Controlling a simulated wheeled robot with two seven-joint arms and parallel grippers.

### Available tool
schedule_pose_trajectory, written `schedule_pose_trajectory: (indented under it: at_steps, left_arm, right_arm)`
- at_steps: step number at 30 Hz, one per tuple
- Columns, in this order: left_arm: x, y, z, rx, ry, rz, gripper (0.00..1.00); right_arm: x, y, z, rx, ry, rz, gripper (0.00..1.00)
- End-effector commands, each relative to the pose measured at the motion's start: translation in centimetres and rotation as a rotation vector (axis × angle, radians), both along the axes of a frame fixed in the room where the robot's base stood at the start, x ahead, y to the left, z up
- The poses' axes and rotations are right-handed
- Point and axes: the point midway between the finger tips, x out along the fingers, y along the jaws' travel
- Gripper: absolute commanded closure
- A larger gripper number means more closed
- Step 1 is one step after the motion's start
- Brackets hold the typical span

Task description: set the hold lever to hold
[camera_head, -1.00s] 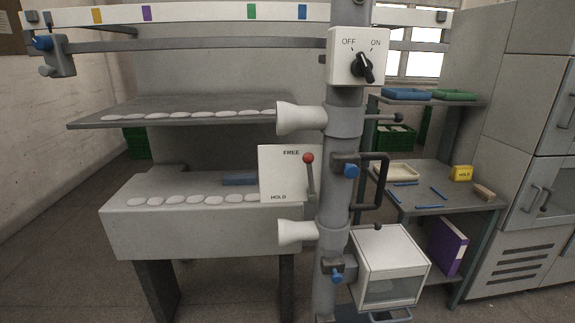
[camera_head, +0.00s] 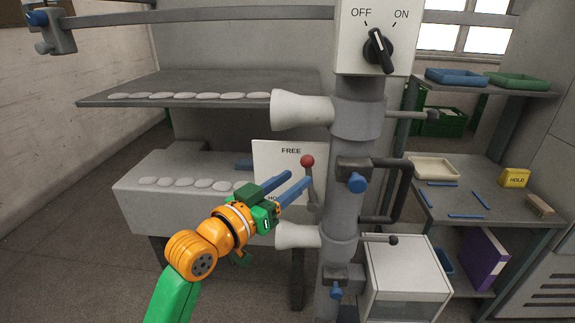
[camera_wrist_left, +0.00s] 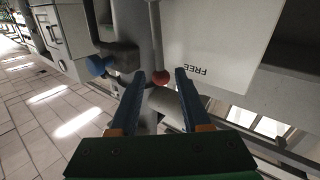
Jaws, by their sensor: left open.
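The hold lever (camera_head: 308,175) has a red ball knob (camera_head: 307,161) and a grey stem on a white plate (camera_head: 265,155) marked FREE above and HOLD below. The knob is up, near the FREE end. My left gripper (camera_head: 301,175) is open and empty, its blue fingers reaching from the lower left to just below the knob. The fingers and hand cover part of the plate and the HOLD word. In the left wrist view the red knob (camera_wrist_left: 160,79) shows between the two spread fingertips; whether they touch it I cannot tell. My right gripper is not in view.
A grey post (camera_head: 345,200) stands right beside the lever plate, carrying white cones (camera_head: 300,110), blue knobs (camera_head: 357,183) and an OFF/ON switch box (camera_head: 372,35). A shelf (camera_head: 190,88) lies left. A shelf rack (camera_head: 470,205) with trays stands right.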

Motion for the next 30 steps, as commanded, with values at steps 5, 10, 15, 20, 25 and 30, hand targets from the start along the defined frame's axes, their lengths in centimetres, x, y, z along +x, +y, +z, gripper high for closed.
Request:
schedule_pose_trajectory:
  at_steps: [5,10,15,20,25,30]
  left_arm:
    - [2.6,-1.8,0.2,-0.002,0.005,0.001,0.53]
    - [4.3,-2.9,0.0,-0.001,0.004,0.002,0.53]
    - [4.9,-3.3,-0.1,0.0,0.003,0.003,0.53]
    - [4.9,-3.3,-0.2,0.0,0.003,0.003,0.53]
    - [4.9,-3.2,-0.2,0.0,0.004,0.004,0.88]
    - [4.9,-3.2,-0.2,0.001,0.003,0.004,1.0]
  right_arm:
    - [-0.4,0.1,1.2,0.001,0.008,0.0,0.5]
    - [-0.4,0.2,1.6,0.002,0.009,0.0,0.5]
    - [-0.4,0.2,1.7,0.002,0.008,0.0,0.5]
    - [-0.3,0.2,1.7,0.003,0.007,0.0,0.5]
    - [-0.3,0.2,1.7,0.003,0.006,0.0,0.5]
    - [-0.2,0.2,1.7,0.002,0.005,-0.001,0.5]
